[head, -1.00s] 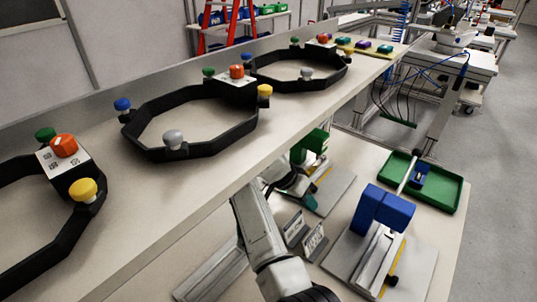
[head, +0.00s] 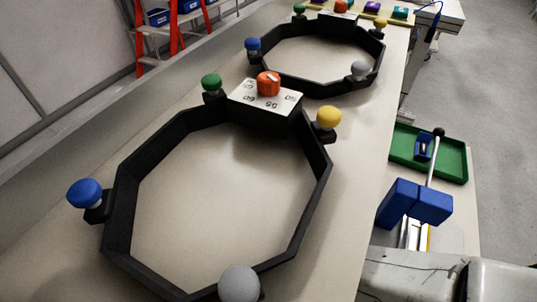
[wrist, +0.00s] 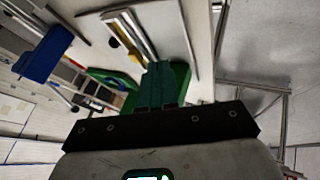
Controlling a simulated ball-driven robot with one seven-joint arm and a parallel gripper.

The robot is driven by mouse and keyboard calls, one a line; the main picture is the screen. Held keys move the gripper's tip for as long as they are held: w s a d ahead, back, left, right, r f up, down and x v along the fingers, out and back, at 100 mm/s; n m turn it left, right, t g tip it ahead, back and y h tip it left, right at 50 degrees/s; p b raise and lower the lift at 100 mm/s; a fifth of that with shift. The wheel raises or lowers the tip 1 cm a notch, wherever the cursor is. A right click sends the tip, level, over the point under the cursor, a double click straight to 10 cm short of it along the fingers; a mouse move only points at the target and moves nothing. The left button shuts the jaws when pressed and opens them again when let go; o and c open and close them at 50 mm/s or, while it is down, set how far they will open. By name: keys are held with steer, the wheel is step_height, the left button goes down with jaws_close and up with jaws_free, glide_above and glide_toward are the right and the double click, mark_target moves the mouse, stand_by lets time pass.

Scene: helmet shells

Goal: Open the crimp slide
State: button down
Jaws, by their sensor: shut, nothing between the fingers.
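In the head view a blue two-part block (head: 413,203) stands over a metal rail (head: 412,235) on the lower bench at right. A thin rod with a dark ball end (head: 438,132) rises behind it. I cannot tell for sure which part is the crimp slide. In the wrist view a blue block (wrist: 43,53) is at upper left and a metal rail (wrist: 138,33) at top. My gripper (wrist: 158,68) shows teal fingers, shut together and empty, apart from the blue block in the picture. The head view does not show its fingers.
A green tray (head: 455,168) holds a small blue part (head: 424,147); a green tray also shows behind my fingers in the wrist view (wrist: 181,76). Black octagonal frames (head: 118,215) with coloured knobs fill the upper bench. Grey floor (head: 490,80) is open at right.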

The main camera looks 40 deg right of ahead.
steer(key=p+x, duration=0.1)
steer(key=x, duration=0.7)
steer(key=shift+s, duration=0.1)
steer(key=s+p, duration=0.1)
steer(key=s+d+p, duration=0.1)
steer(key=s, duration=0.1)
steer(key=shift+d+f, duration=0.1)
steer(key=shift+f, duration=0.05)
steer(key=shift+s+d+f, duration=0.15)
steer(key=shift+s+d, duration=0.1)
steer(key=shift+s, duration=0.25)
